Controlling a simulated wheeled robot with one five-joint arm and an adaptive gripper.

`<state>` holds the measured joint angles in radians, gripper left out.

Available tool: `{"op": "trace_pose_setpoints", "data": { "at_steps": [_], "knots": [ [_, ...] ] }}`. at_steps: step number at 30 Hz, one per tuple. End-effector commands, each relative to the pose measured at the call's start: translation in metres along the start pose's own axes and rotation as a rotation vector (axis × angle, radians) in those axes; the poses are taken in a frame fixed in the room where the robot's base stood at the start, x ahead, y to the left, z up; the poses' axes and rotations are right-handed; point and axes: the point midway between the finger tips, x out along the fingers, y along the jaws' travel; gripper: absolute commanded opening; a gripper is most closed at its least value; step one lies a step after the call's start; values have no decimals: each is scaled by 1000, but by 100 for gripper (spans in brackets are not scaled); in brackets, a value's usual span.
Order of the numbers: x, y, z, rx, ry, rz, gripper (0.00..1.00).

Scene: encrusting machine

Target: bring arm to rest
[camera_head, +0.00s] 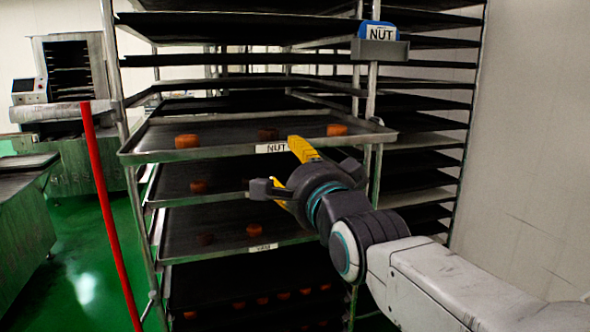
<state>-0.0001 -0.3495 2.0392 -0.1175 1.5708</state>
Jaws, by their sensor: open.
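My gripper (290,174) is open, with yellow fingers, at the end of my arm, which reaches in from the lower right. It is in front of the tray rack, by the front edge of a tray (158,157) labelled NUT. I cannot tell whether it touches the tray. Several round brown pieces lie on this tray, among them one at the left (188,141) and one at the right (337,130). Nothing shows between the fingers, though my gripper's body hides part of the rack behind it.
Lower trays (178,253) hold more brown pieces. A blue-and-grey NUT sign holder (380,48) hangs on a rack post. A red pole (109,215) leans at the left. A machine (75,110) and a counter (20,215) stand left, with open green floor (90,280) between.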

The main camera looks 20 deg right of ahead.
Motion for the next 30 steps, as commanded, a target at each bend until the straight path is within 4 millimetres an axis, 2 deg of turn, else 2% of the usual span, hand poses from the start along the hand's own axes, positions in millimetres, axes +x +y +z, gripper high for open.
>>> {"op": "trace_pose_setpoints", "data": {
  "at_steps": [16, 20, 23, 26, 30],
  "knots": [
    [0, 0, 0, 0, 0, 0, 62],
    [-8, 8, 0, -129, -7, 105, 62],
    [-22, 26, 0, -297, -36, 241, 62],
    [-45, 49, 0, -498, -103, 404, 62],
    [-88, 80, -1, -776, -262, 618, 62]
  ]
}}
